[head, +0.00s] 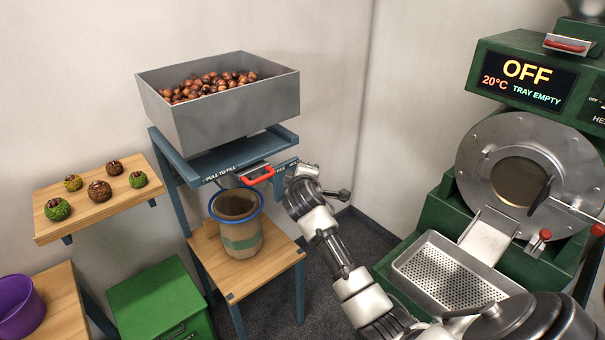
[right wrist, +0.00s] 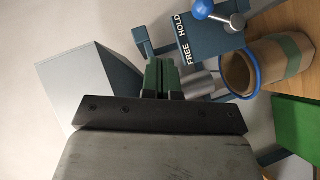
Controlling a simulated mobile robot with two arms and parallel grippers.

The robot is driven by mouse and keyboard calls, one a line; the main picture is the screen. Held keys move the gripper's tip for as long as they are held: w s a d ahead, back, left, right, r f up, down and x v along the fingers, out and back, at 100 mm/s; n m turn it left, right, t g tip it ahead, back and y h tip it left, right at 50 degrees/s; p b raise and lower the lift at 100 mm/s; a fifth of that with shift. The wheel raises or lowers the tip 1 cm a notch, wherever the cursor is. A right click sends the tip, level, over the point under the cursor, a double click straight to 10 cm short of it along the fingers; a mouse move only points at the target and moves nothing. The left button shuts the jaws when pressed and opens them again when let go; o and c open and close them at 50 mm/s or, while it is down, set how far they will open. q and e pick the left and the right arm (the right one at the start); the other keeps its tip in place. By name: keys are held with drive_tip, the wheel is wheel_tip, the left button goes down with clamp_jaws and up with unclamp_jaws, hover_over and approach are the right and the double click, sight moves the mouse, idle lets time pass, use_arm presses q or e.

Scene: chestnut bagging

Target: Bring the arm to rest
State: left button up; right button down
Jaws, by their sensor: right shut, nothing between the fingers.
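My right arm comes in from the lower right of the head view, and its hand (head: 303,172) is raised beside the right side of the hopper stand. In the right wrist view the green fingers of my right gripper (right wrist: 162,78) are together with nothing between them. The fingers are hard to make out in the head view. A brown paper bag (head: 242,243) with a green band and a blue ring at its mouth stands upright on the stand's wooden shelf. It also shows in the right wrist view (right wrist: 290,55), apart from the fingers. My left gripper is out of view.
A grey hopper (head: 235,110) of chestnuts sits on a blue stand with a red pull handle (head: 258,176). A blue-knobbed lever (right wrist: 203,9) shows in the wrist view. A green roaster (head: 445,205) with a perforated tray (head: 411,263) stands right. A green box (head: 150,285) stands lower left.

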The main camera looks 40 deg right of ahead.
drive_tip(key=shift+r, duration=0.1)
idle(0.3)
drive_tip(key=s+a+f+g+y+b, duration=0.1)
drive_tip(key=s+a+f+y, duration=0.1)
drive_tip(key=f, duration=0.8)
drive_tip(key=s+a+f+g+y, duration=0.1)
drive_tip(key=s+a+f, duration=0.2)
drive_tip(key=f, duration=0.8)
drive_tip(key=s+a+f+m+g+y+b, duration=0.1)
drive_tip(key=s+a+f+g+y, duration=0.15)
drive_tip(key=s+f, duration=0.6)
drive_tip(key=s+a+f+g+y, duration=0.1)
drive_tip(key=s+a+f, duration=0.3)
drive_tip(key=f, duration=0.8)
drive_tip(key=s+a+f+m+g, duration=0.1)
drive_tip(key=s+f, duration=0.4)
drive_tip(key=s, duration=0.7)
drive_tip(key=s+a+f+m+g+y+b, duration=0.1)
drive_tip(key=s+a+f+g, duration=0.2)
drive_tip(key=s, duration=1)
drive_tip(key=s+a+f+m+g+y+b, duration=0.1)
drive_tip(key=s+a+f+m+g, duration=0.1)
drive_tip(key=s+f, duration=0.7)
drive_tip(key=s, duration=0.3)
drive_tip(key=shift+s+a, duration=0.25)
drive_tip(key=shift+s, duration=0.1)
